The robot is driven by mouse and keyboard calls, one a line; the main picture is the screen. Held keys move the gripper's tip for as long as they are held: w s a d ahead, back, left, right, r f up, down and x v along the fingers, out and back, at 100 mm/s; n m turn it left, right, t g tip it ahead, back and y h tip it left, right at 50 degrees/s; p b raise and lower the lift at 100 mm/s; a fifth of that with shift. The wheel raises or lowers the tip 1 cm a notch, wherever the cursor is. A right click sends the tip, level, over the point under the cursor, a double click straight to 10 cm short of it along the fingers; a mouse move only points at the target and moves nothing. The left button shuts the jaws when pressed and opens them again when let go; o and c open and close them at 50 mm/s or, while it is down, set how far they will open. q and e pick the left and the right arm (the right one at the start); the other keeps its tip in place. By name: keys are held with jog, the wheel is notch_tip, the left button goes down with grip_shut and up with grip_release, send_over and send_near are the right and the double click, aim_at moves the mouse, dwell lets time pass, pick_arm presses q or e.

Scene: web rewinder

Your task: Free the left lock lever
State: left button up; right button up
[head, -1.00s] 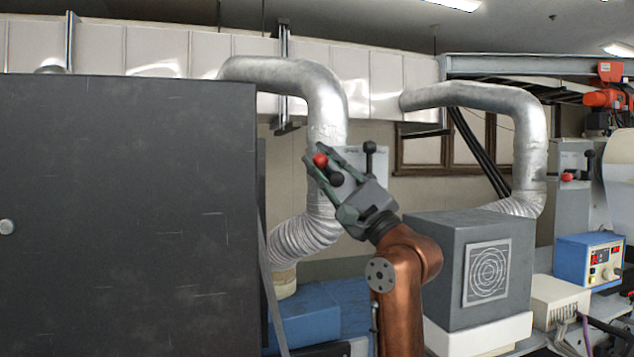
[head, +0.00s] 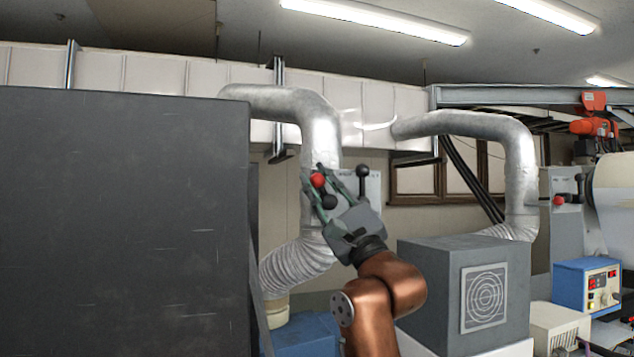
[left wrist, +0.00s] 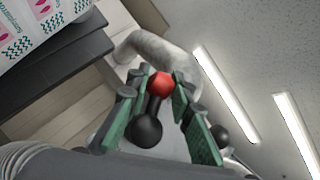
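A grey panel (head: 373,190) behind my left gripper bears a lever with a black knob (head: 362,171) standing upright. A red ball knob (head: 318,180) and a black ball knob (head: 329,202) lie to its left. My left gripper (head: 313,172) reaches up to them, with the red knob between its fingertips and the black one lower between the fingers. In the left wrist view, the green-padded fingers (left wrist: 160,80) stand apart on both sides of the red knob (left wrist: 161,85) and the black knob (left wrist: 145,131). Contact is unclear. My right gripper is not in view.
A large dark cabinet (head: 120,220) fills the left. Silver ducts (head: 322,130) run behind the gripper. A grey box (head: 440,290) stands right of my arm. Another panel with a red knob (head: 558,200) and a blue control box (head: 585,284) are farther right.

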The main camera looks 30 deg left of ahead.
pick_arm(q)
jog(key=o, duration=0.5)
jog(key=shift+d+f, duration=0.1)
jog(key=v, duration=1.2)
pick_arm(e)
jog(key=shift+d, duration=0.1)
